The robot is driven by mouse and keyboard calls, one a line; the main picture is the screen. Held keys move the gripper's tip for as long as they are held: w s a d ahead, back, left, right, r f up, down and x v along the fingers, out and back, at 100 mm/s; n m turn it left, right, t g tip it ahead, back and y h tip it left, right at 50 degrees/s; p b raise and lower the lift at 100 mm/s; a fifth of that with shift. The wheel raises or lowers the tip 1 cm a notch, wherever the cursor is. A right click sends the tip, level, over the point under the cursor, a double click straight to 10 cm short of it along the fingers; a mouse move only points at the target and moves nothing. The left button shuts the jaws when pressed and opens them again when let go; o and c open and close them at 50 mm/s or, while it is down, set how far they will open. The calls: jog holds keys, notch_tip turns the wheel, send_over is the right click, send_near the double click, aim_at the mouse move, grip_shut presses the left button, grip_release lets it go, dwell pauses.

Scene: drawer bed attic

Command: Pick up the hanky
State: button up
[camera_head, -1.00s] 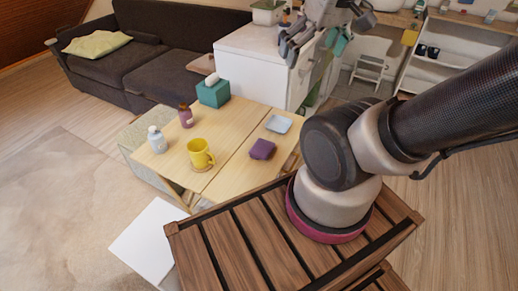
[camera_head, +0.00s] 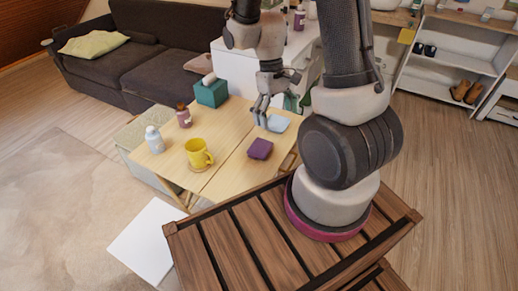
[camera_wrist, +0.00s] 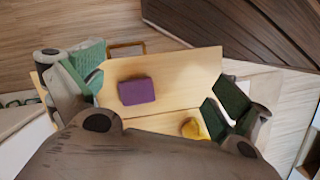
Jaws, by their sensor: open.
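The hanky, seemingly the purple folded cloth (camera_head: 260,149), lies flat on the light wooden table (camera_head: 222,148), near its right edge. It also shows in the wrist view (camera_wrist: 137,91), left of centre on the table. My gripper (camera_head: 261,117) is open and empty, pointing down above the table's far right part.
A white cabinet (camera_head: 232,60) and a dark sofa (camera_head: 130,65) are behind. The tabletop around the hanky is clear.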

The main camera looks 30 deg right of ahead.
notch_tip(320, 180, down, 11)
jog(key=w+n, duration=0.2)
jog(key=w, duration=0.1)
jog(key=n+t, duration=0.2)
jog(key=t, duration=0.1)
send_over(260, 147)
notch_tip(260, 147, down, 2)
jog(key=shift+a+f, duration=0.1)
jog(key=shift+a, duration=0.05)
jog(key=shift+w+f+n, duration=0.2)
jog(key=shift+w+n, duration=0.1)
jog(key=shift+n, duration=0.1)
jog(key=f, duration=0.7)
jog(key=shift+s+d+f, duration=0.15)
jog(key=shift+d+f, duration=0.1)
jog(key=c, duration=0.8)
